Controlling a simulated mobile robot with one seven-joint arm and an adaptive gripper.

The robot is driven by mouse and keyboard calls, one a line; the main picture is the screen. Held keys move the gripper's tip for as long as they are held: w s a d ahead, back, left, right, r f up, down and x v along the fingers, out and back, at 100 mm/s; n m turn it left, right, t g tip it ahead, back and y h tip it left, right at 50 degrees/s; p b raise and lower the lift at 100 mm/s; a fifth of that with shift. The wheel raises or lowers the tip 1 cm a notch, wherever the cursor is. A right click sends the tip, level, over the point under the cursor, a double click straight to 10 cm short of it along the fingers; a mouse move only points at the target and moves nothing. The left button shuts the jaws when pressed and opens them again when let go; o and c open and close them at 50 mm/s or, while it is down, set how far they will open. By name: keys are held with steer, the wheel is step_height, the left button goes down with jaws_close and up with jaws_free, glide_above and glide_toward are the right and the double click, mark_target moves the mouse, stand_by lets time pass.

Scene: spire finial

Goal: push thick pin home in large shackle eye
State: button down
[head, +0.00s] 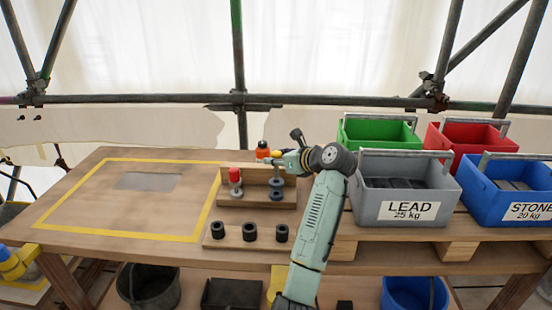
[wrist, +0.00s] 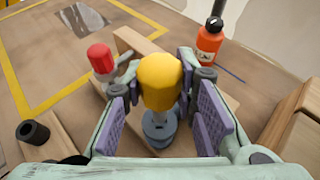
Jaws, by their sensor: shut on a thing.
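A pin with a thick yellow head (wrist: 160,82) stands between the purple pads of my gripper (wrist: 163,118) in the wrist view. Its grey shank runs down towards a blue-grey shackle (wrist: 158,133), and the head stands above the shackle. My gripper is shut on this pin. How deep the shank sits in the eye is hidden by the head. In the head view my gripper (head: 283,163) is over the right part of the wooden stand, above the dark shackle (head: 277,190). A red-headed pin (head: 235,175) stands in another shackle to the left.
An orange bottle (head: 262,150) stands behind the stand (head: 255,201). Several black sleeves (head: 249,232) sit on a wooden strip in front. Grey LEAD (head: 405,188) and blue STONE (head: 505,190) crates stand to the right. The yellow-outlined bench area (head: 100,205) at left is largely clear.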

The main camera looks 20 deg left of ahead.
mark_target(278, 175)
steer(key=shift+f, duration=2.75)
steer(key=c, duration=1.2)
jaws_free()
steer(key=shift+f, duration=0.15)
step_height(278, 175, up, 10)
steer(key=shift+r, duration=0.1)
